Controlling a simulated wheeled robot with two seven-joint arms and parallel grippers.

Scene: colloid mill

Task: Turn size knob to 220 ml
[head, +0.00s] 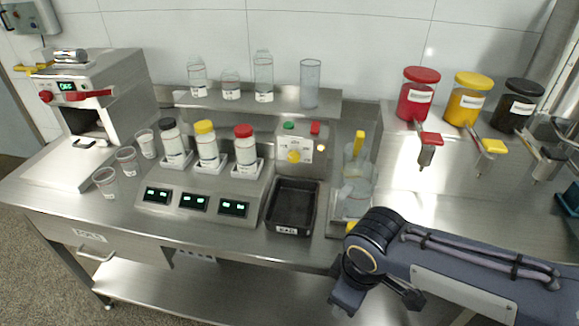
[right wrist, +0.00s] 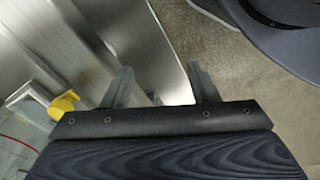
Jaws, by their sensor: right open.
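A yellow knob (head: 294,156) sits on the front of a steel control box at the back of the bench. A white plate with small marks surrounds it, too small to read. A green button (head: 289,126) and a red button (head: 315,128) are on top of this box. I cannot tell which value the knob points to. My right gripper (right wrist: 162,86) is open and empty in the right wrist view, its two fingers apart near the bench edge. In the head view my right arm reaches in from the right, well in front of the knob. My left gripper is out of view.
A black tray (head: 291,207) lies in front of the control box. Clear vessels with a yellow part (head: 359,143) stand right of it. Three capped bottles (head: 207,147) stand left, behind green displays. A machine with a red knob (head: 46,97) is far left. Lidded jars (head: 417,95) stand right.

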